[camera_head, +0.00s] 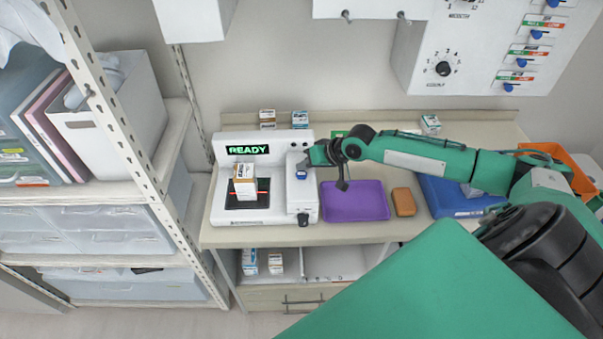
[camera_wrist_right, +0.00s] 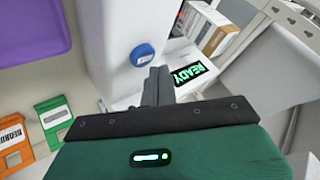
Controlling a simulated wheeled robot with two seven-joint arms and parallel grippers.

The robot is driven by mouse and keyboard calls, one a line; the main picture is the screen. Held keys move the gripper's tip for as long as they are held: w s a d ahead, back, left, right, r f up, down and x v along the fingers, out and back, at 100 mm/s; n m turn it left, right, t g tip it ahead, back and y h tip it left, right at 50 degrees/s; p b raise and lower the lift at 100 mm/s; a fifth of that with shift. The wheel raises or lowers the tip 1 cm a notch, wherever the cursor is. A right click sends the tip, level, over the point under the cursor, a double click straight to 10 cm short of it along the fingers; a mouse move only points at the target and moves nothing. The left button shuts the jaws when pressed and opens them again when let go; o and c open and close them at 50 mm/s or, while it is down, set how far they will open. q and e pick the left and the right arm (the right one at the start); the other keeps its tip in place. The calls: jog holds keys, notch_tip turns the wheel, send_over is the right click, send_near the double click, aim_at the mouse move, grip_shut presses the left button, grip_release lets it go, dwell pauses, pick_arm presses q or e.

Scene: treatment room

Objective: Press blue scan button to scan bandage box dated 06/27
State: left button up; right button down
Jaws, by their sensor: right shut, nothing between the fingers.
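The scanner (camera_head: 222,212) stands on the counter, its display (camera_head: 247,150) reading READY in green. A small bandage box (camera_head: 244,183) stands on its dark scan plate with a red light line across it; its date is too small to read. The blue button (camera_head: 301,175) sits on the scanner's right-hand housing. My right gripper (camera_head: 311,157) is shut and empty, close to the top of that housing. In the right wrist view the shut fingers (camera_wrist_right: 158,86) are just beside the blue button (camera_wrist_right: 143,53), seemingly apart from it. My left gripper is out of view.
A purple tray (camera_head: 354,202), a brown block (camera_head: 403,202) and a blue tray (camera_head: 450,199) lie right of the scanner. Small boxes (camera_head: 267,118) stand behind it. Shelving (camera_head: 130,139) rises at the left, and wall cabinets hang above.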

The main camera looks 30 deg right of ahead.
aim_at(305, 175)
jog(key=shift+f, duration=0.2)
dwell(0.4)
jog(key=shift+f, duration=0.25)
jog(key=shift+f, duration=0.4)
dwell(0.6)
jog(key=shift+r, duration=0.1)
jog(key=shift+r+p, duration=0.75)
jog(key=shift+p, duration=0.1)
notch_tip(305, 175, up, 5)
jog(key=p, duration=0.5)
jog(key=shift+r, duration=0.1)
